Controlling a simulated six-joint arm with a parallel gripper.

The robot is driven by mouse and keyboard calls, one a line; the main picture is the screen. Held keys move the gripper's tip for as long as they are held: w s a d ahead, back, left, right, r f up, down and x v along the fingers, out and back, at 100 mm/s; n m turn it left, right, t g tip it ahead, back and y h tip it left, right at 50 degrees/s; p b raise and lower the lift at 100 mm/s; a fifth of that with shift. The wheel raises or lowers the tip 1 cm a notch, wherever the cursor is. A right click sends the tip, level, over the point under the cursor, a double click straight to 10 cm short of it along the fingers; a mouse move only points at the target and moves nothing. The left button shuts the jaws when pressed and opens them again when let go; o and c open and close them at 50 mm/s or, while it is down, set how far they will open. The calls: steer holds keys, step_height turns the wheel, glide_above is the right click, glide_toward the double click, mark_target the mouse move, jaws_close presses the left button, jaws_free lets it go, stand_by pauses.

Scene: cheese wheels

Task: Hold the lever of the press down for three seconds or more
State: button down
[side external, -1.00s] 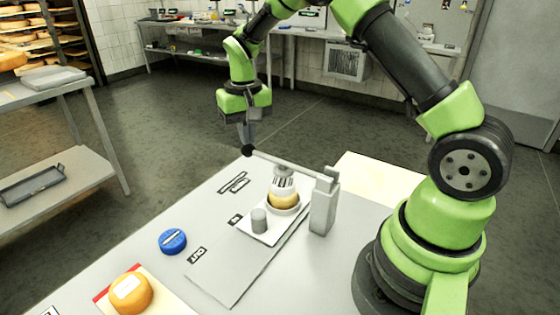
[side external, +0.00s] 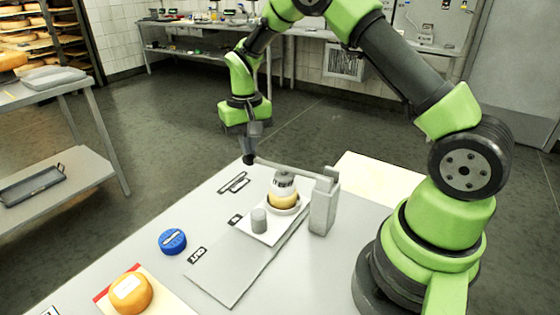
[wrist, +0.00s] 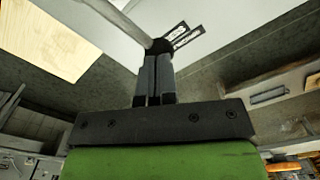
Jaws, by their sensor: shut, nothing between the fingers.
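The press has a grey post (side external: 324,208) and a grey lever (side external: 290,167) that ends in a black knob (side external: 249,160). The lever slants only slightly in the side view.
A small grey cylinder (side external: 259,220) stands on the tray in front of the cheese. A blue disc (side external: 172,241) and an orange cheese (side external: 131,292) on a board lie at the near left. A pale board (side external: 380,178) lies behind the post.

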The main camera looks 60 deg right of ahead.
steer(key=shift+f, duration=0.7)
stand_by(5.4)
step_height(320, 180, up, 10)
stand_by(1.8)
